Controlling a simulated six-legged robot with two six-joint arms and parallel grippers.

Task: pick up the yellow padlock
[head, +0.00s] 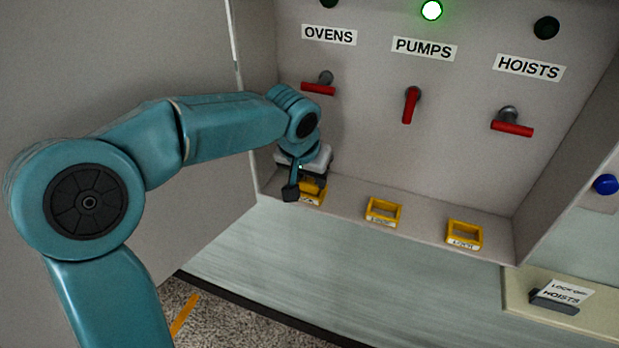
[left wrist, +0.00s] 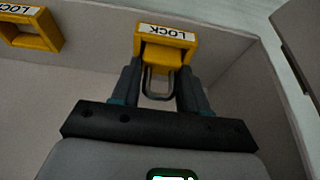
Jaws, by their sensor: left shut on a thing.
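The yellow padlock (left wrist: 163,58) is in the middle of the left wrist view, its grey shackle (left wrist: 157,84) toward my wrist. It sits within or right at a yellow holder (left wrist: 166,34) labelled LOCK; I cannot tell whether it is clear of it. My left gripper (left wrist: 160,76) is shut on the padlock, a finger on each side. In the head view my left gripper (head: 300,183) is over the leftmost holder (head: 312,200) and partly hides the padlock (head: 312,186). My right gripper is not in view.
Two more yellow holders, the middle one (head: 383,212) and the right one (head: 464,235), stand on the ledge and look empty. Red handles for OVENS (head: 318,89), PUMPS (head: 410,106) and HOISTS (head: 512,128) stick out above. A LOCK OFF HOISTS card (head: 565,293) stands at lower right.

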